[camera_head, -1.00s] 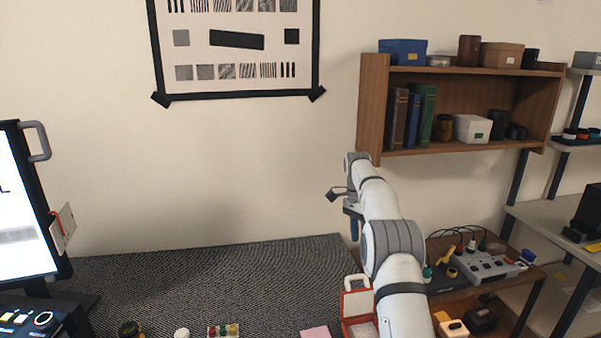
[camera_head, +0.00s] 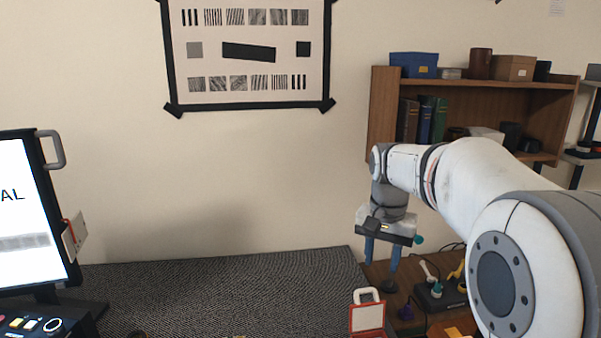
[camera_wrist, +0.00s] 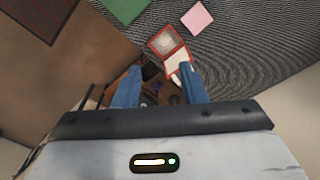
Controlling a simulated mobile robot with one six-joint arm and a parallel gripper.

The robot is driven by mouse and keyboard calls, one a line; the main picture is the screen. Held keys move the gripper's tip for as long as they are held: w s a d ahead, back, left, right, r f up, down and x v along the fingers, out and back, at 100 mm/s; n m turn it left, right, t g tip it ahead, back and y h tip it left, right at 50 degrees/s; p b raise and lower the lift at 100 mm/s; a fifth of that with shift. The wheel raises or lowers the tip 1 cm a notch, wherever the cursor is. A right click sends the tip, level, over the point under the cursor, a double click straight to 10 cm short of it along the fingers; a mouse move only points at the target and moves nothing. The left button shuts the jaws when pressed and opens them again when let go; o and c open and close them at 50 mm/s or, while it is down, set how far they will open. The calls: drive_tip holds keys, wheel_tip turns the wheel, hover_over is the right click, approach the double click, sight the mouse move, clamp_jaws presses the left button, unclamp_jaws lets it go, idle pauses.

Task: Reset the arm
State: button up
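My gripper (camera_head: 381,262) hangs pointing down at the right of the textured work surface (camera_head: 230,290), in front of the wall and below the bookshelf. Its two blue fingers are spread apart with nothing between them, and they also show apart in the wrist view (camera_wrist: 159,87). My white and grey arm reaches in from the right side of the head view. Under the gripper, a red-framed case with an open lid (camera_head: 367,317) stands near the surface's right edge. It also shows in the wrist view (camera_wrist: 165,42), just beyond the fingertips.
A wooden shelf (camera_head: 378,110) with books and boxes is on the wall behind my arm. A lower wooden bench (camera_head: 407,290) holds tools and cables. A screen (camera_head: 30,215) stands at left. A pink pad (camera_wrist: 197,18) and a green mat (camera_wrist: 125,9) lie on the surface.

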drive_tip(key=s+f+n+t, duration=0.1)
drive_tip(key=s+f+n, duration=0.1)
drive_tip(key=s, duration=0.8)
drive_tip(key=s+a+f+n+t, duration=0.1)
drive_tip(key=s+f+n, duration=0.2)
drive_tip(key=s, duration=0.8)
wheel_tip(320, 180, down, 2)
drive_tip(key=shift+a+f+n, duration=0.1)
drive_tip(key=shift+a+n, duration=0.15)
drive_tip(key=shift+n, duration=0.05)
